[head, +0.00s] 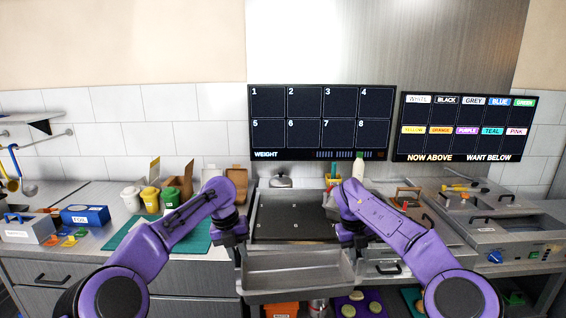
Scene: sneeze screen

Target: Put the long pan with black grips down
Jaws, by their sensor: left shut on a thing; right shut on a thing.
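The long pan (297,268) is a steel rectangular tray in the lower middle of the head view, held level in front of the counter's front edge. My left gripper (240,246) is shut at its left end, and my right gripper (351,244) is shut at its right end. The black grips are hidden by the grippers or too small to make out. The pan looks empty.
A dark rectangular plate (293,222) lies on the counter just behind the pan. A green mat (130,241) with tubs is at left. Steel appliances (497,240) stand at right. Two dark screens, one showing numbered cells (322,122), are behind.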

